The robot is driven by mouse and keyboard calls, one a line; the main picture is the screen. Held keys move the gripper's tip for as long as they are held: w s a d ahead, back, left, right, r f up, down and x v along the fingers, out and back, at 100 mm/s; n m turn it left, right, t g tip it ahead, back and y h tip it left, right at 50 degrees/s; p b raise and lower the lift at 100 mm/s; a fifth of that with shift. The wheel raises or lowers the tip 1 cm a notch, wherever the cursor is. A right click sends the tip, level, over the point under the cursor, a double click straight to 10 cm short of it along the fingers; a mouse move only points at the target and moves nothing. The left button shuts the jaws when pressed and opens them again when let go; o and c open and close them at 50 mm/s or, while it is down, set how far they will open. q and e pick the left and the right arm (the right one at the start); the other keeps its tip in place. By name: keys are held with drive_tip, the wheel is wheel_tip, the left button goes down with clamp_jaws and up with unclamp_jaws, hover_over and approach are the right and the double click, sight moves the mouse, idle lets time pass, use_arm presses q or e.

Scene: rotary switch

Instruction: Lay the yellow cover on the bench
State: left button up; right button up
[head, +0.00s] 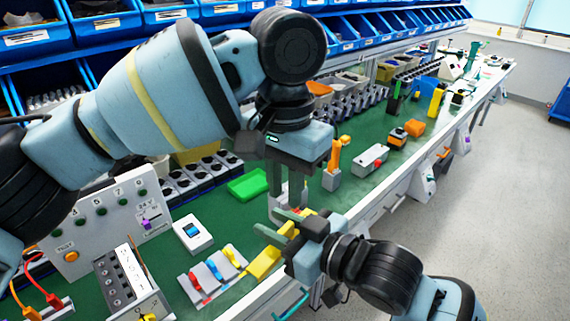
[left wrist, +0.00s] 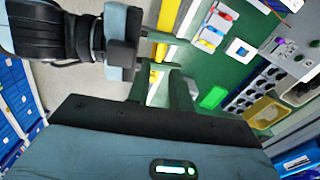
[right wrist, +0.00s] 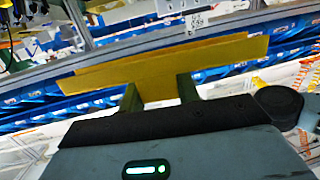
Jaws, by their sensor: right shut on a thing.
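The yellow cover (head: 264,262) is a long flat piece at the front edge of the green bench (head: 228,212), partly hidden by my right gripper in the head view. My right gripper (head: 273,224) is shut on it. The right wrist view shows its broad yellow face (right wrist: 165,62) across the fingertips. My left gripper (head: 286,195) points down just behind and above the right one, with its fingers apart. In the left wrist view, one end of the cover (left wrist: 153,84) shows beyond the gap between the left fingers; I cannot tell how far below them it is.
A green block (head: 248,184), a white switch box with a blue rocker (head: 193,233) and a row of coloured levers (head: 212,274) are on the bench. A grey panel with numbered sockets (head: 100,228) stands at left. Blue bins (head: 345,36) line the back.

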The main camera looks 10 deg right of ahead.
sight(285, 227)
use_arm(q)
wheel_tip(285, 227, down, 8)
drive_tip(key=shift+r, duration=0.1)
idle(0.4)
clamp_jaws()
use_arm(e)
drive_tip(key=o, duration=1)
drive_tip(key=shift+o, duration=0.2)
